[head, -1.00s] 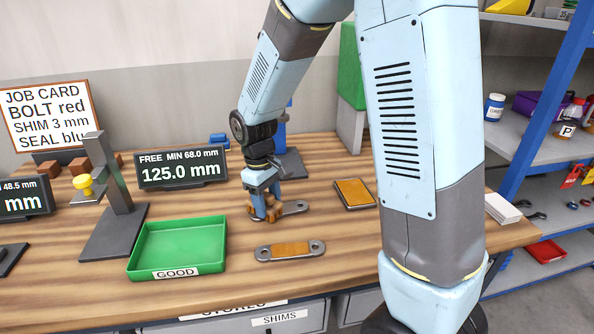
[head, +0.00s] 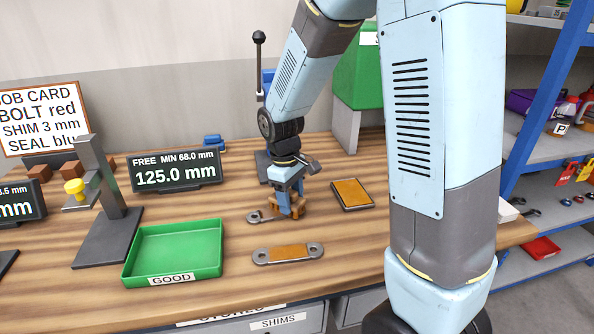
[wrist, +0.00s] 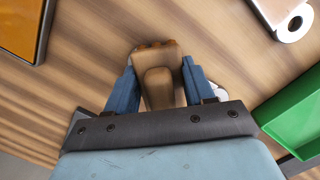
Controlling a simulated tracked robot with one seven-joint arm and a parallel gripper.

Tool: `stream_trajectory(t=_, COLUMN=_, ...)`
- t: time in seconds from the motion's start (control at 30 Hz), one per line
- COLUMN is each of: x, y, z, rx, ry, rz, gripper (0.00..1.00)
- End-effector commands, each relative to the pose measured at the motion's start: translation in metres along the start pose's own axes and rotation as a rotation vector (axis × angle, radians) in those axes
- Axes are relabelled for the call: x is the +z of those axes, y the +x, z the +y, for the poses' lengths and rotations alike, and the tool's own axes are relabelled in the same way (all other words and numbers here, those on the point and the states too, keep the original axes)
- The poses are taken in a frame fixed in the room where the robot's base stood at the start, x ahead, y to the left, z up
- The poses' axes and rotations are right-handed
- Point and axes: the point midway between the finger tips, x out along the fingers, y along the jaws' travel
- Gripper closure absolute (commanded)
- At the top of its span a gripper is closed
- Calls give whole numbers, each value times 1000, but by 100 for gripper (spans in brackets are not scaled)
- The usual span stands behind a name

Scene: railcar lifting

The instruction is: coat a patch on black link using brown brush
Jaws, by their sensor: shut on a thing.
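My gripper (head: 290,203) is shut on the brown brush (wrist: 160,80), which points down at a grey link (head: 256,216). That link's left end sticks out beside the brush; its middle is hidden under the brush and fingers. In the wrist view, a pale end of it shows beside the right finger. Orange-brown shows at the brush's tip, but I cannot tell whether it is bristle or coating. A second grey link (head: 262,258) lies in front, with an orange-brown patch along its middle. Neither link looks clearly black.
An orange-topped flat pad (head: 352,193) lies right of my gripper. A green GOOD tray (head: 170,252) stands front left. A display (head: 178,171) reading 125.0 mm and a gauge stand (head: 105,240) are at left. A green machine (head: 358,75) stands behind. The wood between is clear.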

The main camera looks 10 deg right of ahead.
Motion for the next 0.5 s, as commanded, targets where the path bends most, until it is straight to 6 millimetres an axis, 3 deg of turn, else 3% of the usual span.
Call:
stream_trajectory(t=0.17, x=6, y=-5, z=5, rx=1, ry=-4, rz=2, gripper=71)
stream_trajectory(t=0.2, x=7, y=-18, z=5, rx=3, ry=-4, rz=5, gripper=71)
stream_trajectory(t=0.5, x=10, y=-42, z=4, rx=2, ry=-7, rz=2, gripper=71)
